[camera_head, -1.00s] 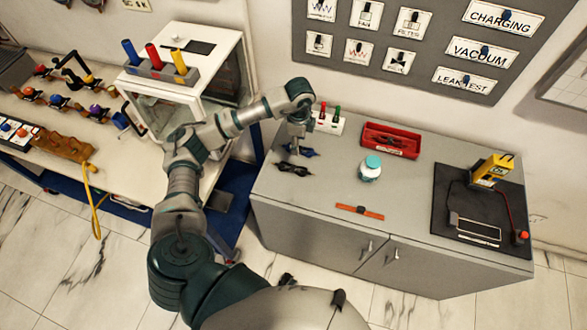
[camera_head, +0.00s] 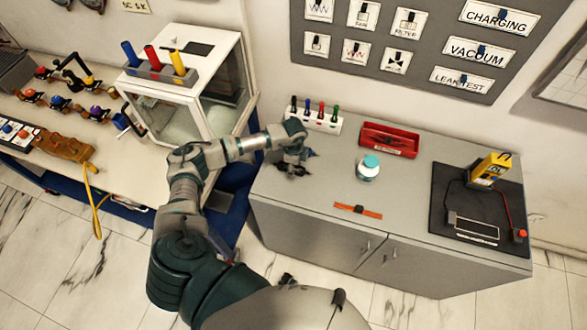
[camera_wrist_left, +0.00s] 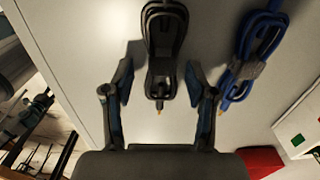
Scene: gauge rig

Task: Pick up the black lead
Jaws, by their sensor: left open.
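The black lead (camera_wrist_left: 166,45) is a coiled bundle with a brass-coloured tip, lying on the grey cabinet top. In the left wrist view it lies between and just beyond the fingertips of my left gripper (camera_wrist_left: 160,88). The fingers are apart, one on each side of the lead's near end, and no grip on it shows. In the head view my left gripper (camera_head: 294,163) is low over the left end of the cabinet and mostly hides the lead. My right gripper is not in view.
A blue coiled lead (camera_wrist_left: 248,55) lies close to the right of the black one. A white rack of coloured plugs (camera_head: 317,121), red tray (camera_head: 390,139), teal-capped jar (camera_head: 368,168) and orange strip (camera_head: 358,211) are also on the cabinet top (camera_head: 320,185).

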